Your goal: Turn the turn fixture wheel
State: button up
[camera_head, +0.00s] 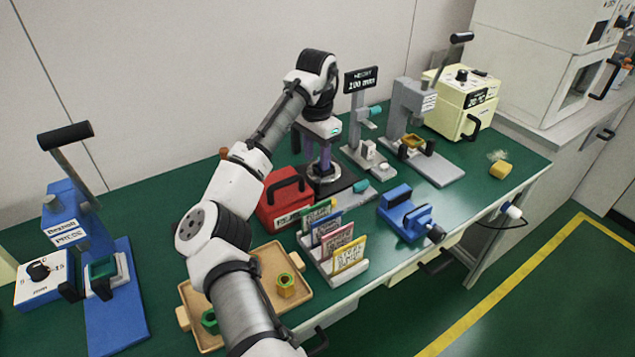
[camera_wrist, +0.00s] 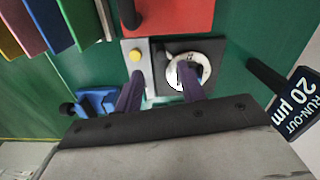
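The turn fixture has a dark base plate (camera_wrist: 205,45) and a round silver wheel (camera_wrist: 203,62). In the head view the wheel (camera_head: 322,182) is on the green bench, partly covered by my gripper. My gripper (camera_head: 316,152) points down over the fixture. In the wrist view its two purple fingers (camera_wrist: 161,73) stand apart with nothing clearly between them. I cannot tell whether a finger touches the wheel. A display reading "RUN-OUT 20 µm" (camera_wrist: 298,105) shows in the wrist view.
A red case (camera_head: 273,211) is close to the fixture. A rack of coloured cards (camera_head: 340,277) and a wooden tray (camera_head: 207,303) are in front. A blue vise (camera_head: 405,212) is to the right, with grey gauge stands (camera_head: 405,105) behind. Bare bench lies around the vise.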

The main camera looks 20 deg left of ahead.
aim_at(317, 181)
notch_tip(317, 181, down, 9)
jog(key=shift+w+f, duration=0.1)
dwell(0.3)
grip_shut()
